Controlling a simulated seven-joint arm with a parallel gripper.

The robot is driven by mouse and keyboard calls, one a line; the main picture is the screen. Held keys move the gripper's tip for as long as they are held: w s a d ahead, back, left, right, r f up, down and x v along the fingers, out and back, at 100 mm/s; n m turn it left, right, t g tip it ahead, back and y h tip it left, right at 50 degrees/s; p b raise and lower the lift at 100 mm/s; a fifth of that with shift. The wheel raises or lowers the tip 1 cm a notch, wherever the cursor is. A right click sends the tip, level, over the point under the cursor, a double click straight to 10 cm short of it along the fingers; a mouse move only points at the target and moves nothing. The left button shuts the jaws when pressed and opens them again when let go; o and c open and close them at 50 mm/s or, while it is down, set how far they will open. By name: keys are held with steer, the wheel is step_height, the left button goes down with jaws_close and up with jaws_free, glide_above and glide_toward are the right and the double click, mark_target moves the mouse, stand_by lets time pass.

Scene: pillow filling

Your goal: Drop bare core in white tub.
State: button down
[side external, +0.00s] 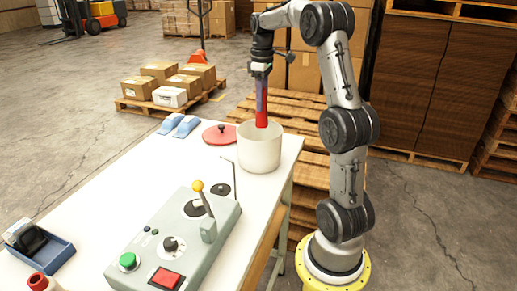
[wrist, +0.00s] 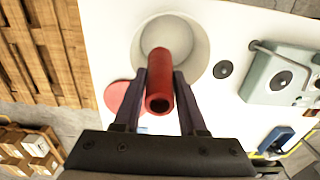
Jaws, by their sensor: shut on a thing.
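The bare core is a red hollow tube (side external: 262,118); it also shows in the wrist view (wrist: 168,72). My gripper (wrist: 160,80) is shut on it, with one dark finger on each side. In the side view my gripper (side external: 261,92) points down and holds the core upright. The white tub (side external: 259,156) stands at the table's far right corner. The core's lower end appears over the tub's opening, near rim height; whether it is inside the rim is hard to tell. In the wrist view the tub (wrist: 143,50) lies behind the core, its visible inside empty.
A red disc (side external: 220,134) lies beside the tub. Two blue items (side external: 178,125) lie at the table's far edge. A grey control box (side external: 175,240) with an upright lever stands nearer. A blue tray (side external: 50,262) sits at the near left. The table's left middle is clear.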

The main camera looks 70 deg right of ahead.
mark_target(262, 114)
steer(key=shift+f, duration=2.55)
steer(key=shift+c, duration=1.9)
jaws_free()
step_height(262, 114, up, 14)
steer(key=shift+f, duration=0.1)
